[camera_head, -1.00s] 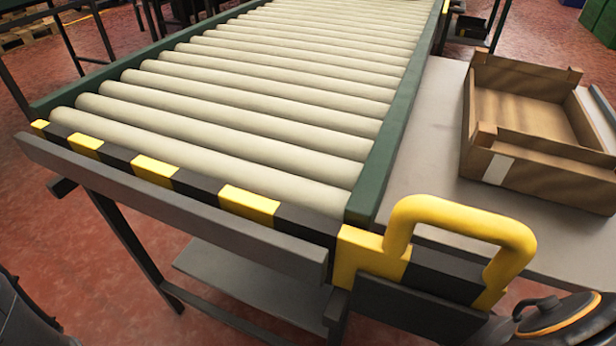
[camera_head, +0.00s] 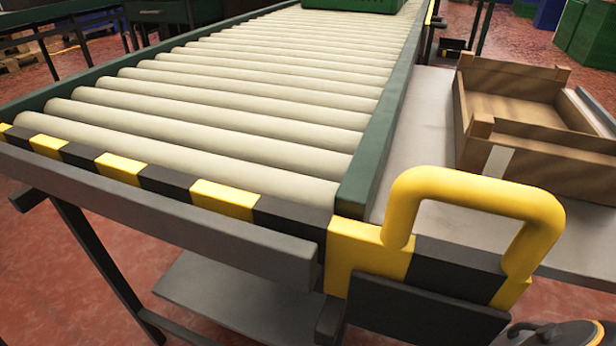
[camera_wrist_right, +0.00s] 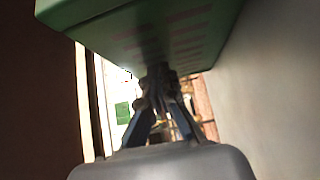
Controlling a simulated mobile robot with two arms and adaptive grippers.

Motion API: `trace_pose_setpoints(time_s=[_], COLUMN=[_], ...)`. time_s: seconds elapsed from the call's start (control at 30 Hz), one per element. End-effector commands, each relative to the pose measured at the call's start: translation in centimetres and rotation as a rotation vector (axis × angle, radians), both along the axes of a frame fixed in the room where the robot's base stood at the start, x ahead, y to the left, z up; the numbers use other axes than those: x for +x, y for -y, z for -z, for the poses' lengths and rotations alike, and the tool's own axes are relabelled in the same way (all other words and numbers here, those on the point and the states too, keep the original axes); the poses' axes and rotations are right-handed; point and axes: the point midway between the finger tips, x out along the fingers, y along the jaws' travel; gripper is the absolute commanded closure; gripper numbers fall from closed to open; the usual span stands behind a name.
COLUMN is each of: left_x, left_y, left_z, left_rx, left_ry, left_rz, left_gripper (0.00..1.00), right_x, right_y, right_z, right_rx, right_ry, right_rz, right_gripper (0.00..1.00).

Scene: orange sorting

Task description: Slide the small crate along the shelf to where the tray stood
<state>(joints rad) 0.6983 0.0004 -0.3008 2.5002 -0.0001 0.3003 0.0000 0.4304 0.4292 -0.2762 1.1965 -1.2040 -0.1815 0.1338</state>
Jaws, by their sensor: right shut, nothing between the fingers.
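A brown open-topped crate (camera_head: 545,172) stands on the grey shelf (camera_head: 405,150) right of the roller conveyor in the head view. It looks empty, and its right side is cut by the frame edge. My right gripper (camera_wrist_right: 159,76) shows in the right wrist view, its fingers together with nothing between them. The tips are close to the underside of a green box-like thing with slots (camera_wrist_right: 150,30); I cannot tell if they touch. Which crate is the small one is unclear. No tray is seen for certain. My left gripper is not in view.
The roller conveyor (camera_head: 240,110) has a green rail and a striped front edge. A yellow loop handle (camera_head: 470,185) rises at its front right corner. A green crate (camera_head: 350,4) sits far up the rollers. In the wrist view a dark brown surface (camera_wrist_right: 40,100) is left, a pale one (camera_wrist_right: 270,90) right.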

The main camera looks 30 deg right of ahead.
Motion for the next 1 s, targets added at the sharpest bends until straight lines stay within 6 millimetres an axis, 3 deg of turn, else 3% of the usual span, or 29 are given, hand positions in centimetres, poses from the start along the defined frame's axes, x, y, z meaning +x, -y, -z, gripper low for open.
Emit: trace_pose_setpoints(time_s=[0.33, 0.8, 1.0], left_x=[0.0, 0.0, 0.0], left_y=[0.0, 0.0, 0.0], left_z=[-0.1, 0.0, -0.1], left_rx=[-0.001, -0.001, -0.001], left_ry=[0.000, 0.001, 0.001], left_rz=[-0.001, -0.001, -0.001], left_gripper=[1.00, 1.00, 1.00], right_x=[-1.4, -9.9, -11.7], right_y=[-0.1, -1.0, -1.2], right_z=[0.0, 0.1, 0.1], right_rx=[-0.002, 0.000, -0.001], right_ry=[0.003, -0.002, -0.001], right_rz=[0.000, -0.001, 0.000], right_gripper=[1.00, 1.00, 1.00])
